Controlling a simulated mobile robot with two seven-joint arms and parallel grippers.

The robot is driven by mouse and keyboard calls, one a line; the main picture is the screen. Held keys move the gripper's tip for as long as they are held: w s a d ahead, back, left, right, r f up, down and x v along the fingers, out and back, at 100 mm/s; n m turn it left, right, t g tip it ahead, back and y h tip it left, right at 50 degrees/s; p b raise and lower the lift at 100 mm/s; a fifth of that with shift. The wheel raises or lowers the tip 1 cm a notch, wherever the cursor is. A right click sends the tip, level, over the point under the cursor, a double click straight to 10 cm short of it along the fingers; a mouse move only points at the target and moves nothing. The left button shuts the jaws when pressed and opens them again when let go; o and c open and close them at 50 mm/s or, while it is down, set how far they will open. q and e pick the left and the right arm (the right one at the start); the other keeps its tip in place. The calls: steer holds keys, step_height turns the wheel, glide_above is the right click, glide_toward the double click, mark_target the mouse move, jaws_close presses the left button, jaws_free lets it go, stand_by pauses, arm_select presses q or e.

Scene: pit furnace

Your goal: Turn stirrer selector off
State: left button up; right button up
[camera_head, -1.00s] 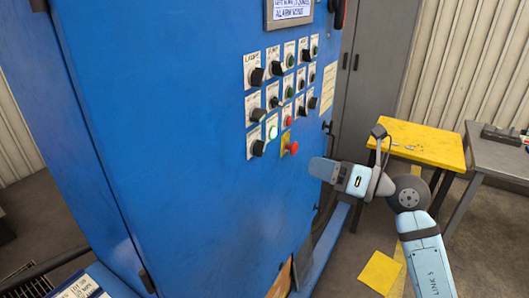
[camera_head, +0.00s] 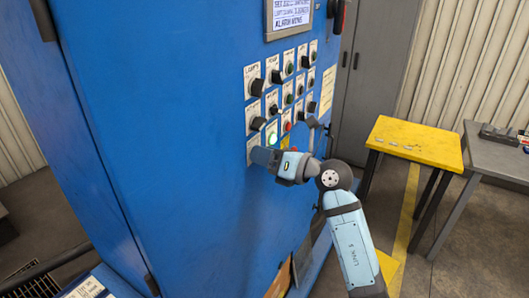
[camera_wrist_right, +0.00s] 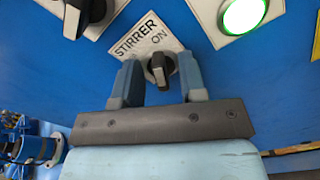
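The stirrer selector (camera_wrist_right: 160,69) is a black rotary knob on a white plate (camera_wrist_right: 138,42) printed "STIRRER" and "ON", in the right wrist view. Its grip bar stands roughly upright in that picture. My right gripper (camera_wrist_right: 160,78) is open, with one finger on each side of the knob and a visible gap at both sides. In the head view my right gripper (camera_head: 262,156) is at the bottom left switch of the panel and hides that knob; part of its plate (camera_head: 251,146) shows. My left gripper is not in view.
A lit green button (camera_head: 272,136) sits just right of the selector. Another black selector (camera_head: 257,124) is above it. More knobs and a screen (camera_head: 290,15) are on the blue cabinet (camera_head: 170,130). A yellow table (camera_head: 415,140) stands at the right.

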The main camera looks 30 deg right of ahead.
jaws_close()
stand_by(0.4)
steer(key=shift+a+n+b, duration=0.2)
steer(key=shift+n+b, duration=4)
steer(key=shift+n, duration=1.8)
